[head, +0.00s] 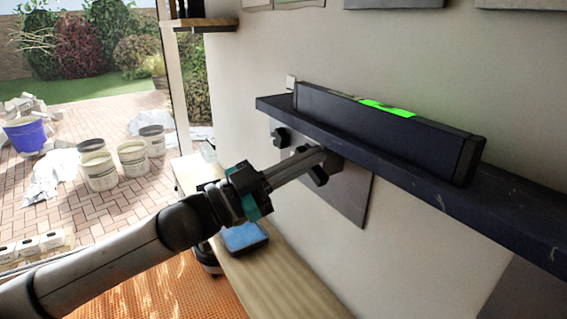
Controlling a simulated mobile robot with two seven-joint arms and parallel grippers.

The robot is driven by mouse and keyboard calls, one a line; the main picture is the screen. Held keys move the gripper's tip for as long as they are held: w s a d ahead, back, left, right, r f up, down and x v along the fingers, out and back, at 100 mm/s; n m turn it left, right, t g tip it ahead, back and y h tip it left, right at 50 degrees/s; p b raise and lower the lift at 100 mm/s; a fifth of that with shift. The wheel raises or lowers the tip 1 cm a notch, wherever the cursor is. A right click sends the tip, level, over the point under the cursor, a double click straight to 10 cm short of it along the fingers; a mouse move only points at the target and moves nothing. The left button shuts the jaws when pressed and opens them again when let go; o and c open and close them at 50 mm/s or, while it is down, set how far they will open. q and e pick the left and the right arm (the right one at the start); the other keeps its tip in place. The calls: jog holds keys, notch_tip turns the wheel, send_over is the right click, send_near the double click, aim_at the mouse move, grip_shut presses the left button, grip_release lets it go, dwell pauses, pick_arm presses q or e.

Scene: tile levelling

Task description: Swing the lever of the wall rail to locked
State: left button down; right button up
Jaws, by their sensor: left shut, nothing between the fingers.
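The dark wall rail (420,183) runs along the wall from the middle to the right edge. Below it, a grey plate (348,195) is fixed to the wall, with a dark knob (280,137) at its upper left. A short dark lever (319,176) shows under the rail, angled down, partly hidden by my fingers. My left gripper (322,156) is shut and empty, its tips at the lever just under the rail. I cannot tell whether they touch it. My right gripper is not in view.
A long dark box-shaped level (385,130) with a bright green strip lies on the rail. Below is a wooden bench (275,285) with a blue-topped tray (243,238). Buckets (98,170) stand on the paving outside at the left.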

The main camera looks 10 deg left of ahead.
aim_at(313, 179)
pick_arm(q)
jog(key=w+f, duration=0.2)
jog(key=f, duration=0.1)
jog(key=shift+w+d+f, duration=0.1)
jog(key=shift+d, duration=0.1)
jog(key=shift+f+m+g, duration=0.3)
jog(key=shift+m+g, duration=0.1)
jog(key=shift+m, duration=0.5)
jog(key=m, duration=0.1)
jog(key=f+m+g, duration=0.1)
jog(key=m, duration=0.1)
jog(key=f+m+g, duration=0.1)
jog(key=m, duration=0.1)
jog(key=shift+w+a+b, duration=0.3)
jog(key=shift+w+a, duration=0.05)
jog(key=shift+w+a+f+m+g+y, duration=0.1)
jog(key=shift+w+a+f+m+g, duration=0.25)
jog(key=shift+m, duration=0.9)
jog(key=shift+w+a+f+m+g+y, duration=0.1)
jog(key=shift+w+a+f+m+g, duration=0.2)
jog(key=shift+m, duration=1)
jog(key=shift+w+a+f+m+g+y, duration=0.1)
jog(key=shift+w+a+f+m+g, duration=0.25)
jog(key=shift+m, duration=0.9)
jog(key=shift+s, duration=0.1)
